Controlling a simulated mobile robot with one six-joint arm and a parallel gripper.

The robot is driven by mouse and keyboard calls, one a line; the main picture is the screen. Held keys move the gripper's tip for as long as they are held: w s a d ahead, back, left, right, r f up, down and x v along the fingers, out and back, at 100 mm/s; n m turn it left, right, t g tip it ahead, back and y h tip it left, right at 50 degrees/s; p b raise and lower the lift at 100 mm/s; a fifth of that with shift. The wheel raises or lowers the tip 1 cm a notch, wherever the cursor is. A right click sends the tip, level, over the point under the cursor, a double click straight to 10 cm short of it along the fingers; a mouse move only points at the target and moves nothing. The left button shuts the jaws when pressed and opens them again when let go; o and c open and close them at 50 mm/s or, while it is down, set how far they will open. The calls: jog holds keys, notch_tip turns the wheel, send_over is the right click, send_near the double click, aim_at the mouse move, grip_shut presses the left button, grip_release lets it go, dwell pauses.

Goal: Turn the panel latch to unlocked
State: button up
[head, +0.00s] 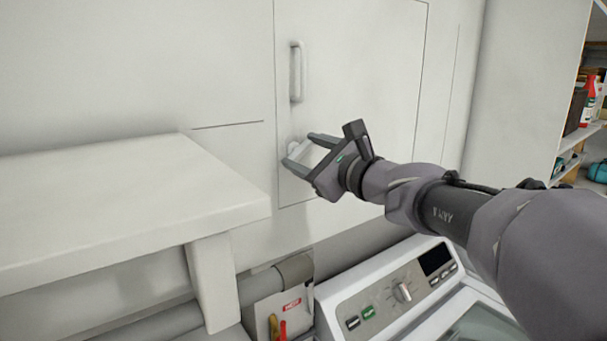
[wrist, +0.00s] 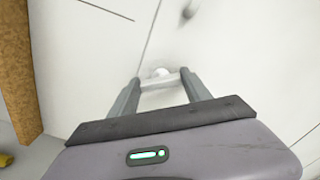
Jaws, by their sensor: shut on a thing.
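The panel latch (head: 293,147) is a small white knob with a pale bar, low on the left side of a white panel door (head: 365,75). In the wrist view the latch (wrist: 161,72) sits between my fingertips, its bar spanning from one finger to the other. My gripper (head: 299,150) reaches in from the right, its two grey fingers shut on the latch from opposite sides. It also shows in the wrist view (wrist: 160,78). The fingers partly hide the latch in the head view, and I cannot tell its exact turn angle. The panel door looks flush with its surround.
A vertical handle (head: 297,72) is on the panel above the latch. A white shelf top (head: 120,200) juts out at left. A washer-like machine (head: 385,290) stands below my arm. A pouch with tools (head: 285,310) hangs beside it. Stocked shelving (head: 565,165) stands far right.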

jog(key=n+b, duration=0.4)
jog(key=b, duration=0.1)
jog(key=n+b, duration=0.2)
jog(key=b, duration=0.1)
jog(key=shift+a+f, duration=0.1)
jog(key=shift+f, duration=0.3)
jog(key=n+b, duration=0.4)
jog(key=n, duration=0.1)
jog(key=shift+r, duration=0.1)
jog(key=shift+r+b, duration=0.1)
jog(key=shift+b, duration=0.25)
jog(key=o, duration=1.4)
jog(key=shift+c, duration=0.2)
jog(key=shift+s, duration=0.15)
